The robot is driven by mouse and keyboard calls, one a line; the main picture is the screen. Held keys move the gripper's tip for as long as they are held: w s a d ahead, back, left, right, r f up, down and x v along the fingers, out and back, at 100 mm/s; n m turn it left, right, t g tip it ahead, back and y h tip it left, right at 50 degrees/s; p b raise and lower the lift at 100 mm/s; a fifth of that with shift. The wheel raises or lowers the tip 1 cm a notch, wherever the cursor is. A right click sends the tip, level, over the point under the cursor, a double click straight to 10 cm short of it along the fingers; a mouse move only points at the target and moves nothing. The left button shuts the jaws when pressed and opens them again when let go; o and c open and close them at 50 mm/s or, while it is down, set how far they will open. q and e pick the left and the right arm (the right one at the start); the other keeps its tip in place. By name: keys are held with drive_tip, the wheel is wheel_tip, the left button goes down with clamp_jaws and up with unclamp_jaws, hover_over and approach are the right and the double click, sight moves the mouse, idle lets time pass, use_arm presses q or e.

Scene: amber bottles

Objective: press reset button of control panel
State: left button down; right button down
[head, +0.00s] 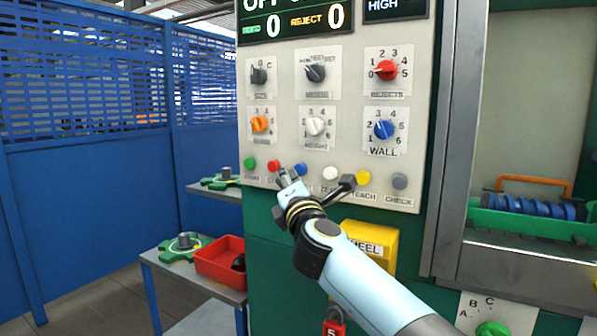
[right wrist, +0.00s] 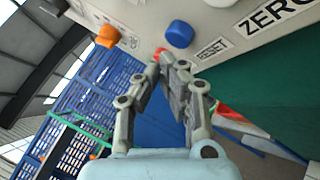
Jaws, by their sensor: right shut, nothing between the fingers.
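The control panel (head: 284,137) faces me, with a row of coloured buttons along its lower edge. The blue button (head: 300,170) also shows in the right wrist view (right wrist: 179,34), with the RESET label (right wrist: 213,48) beside it. My right gripper (head: 284,177) is shut and empty, in front of the lower panel between the red button (head: 274,165) and the blue one. In the right wrist view its fingertips (right wrist: 167,61) are just below the blue button, close to the red button (right wrist: 158,52). A gap to the blue button shows. My left gripper is not in view.
A white button (head: 330,173), a yellow button (head: 363,177) and a grey button (head: 400,182) lie right of the blue one. Rotary knobs sit above. A yellow box (head: 381,246) is below the panel. A red tray (head: 222,262) stands on a side table.

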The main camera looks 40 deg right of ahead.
drive_tip(key=shift+w+d, duration=0.1)
drive_tip(key=shift+d, duration=0.05)
idle(0.5)
drive_tip(key=shift+w+d, duration=0.1)
drive_tip(key=shift+d, duration=0.15)
drive_tip(key=shift+w+d, duration=0.15)
drive_tip(key=shift+d, duration=0.25)
idle(0.7)
idle(0.3)
drive_tip(key=shift+s+a, duration=0.35)
drive_tip(key=shift+a, duration=0.45)
drive_tip(key=a, duration=0.1)
drive_tip(key=s+a, duration=0.1)
drive_tip(key=a, duration=0.1)
drive_tip(key=s+a, duration=0.1)
drive_tip(key=shift+a, duration=0.3)
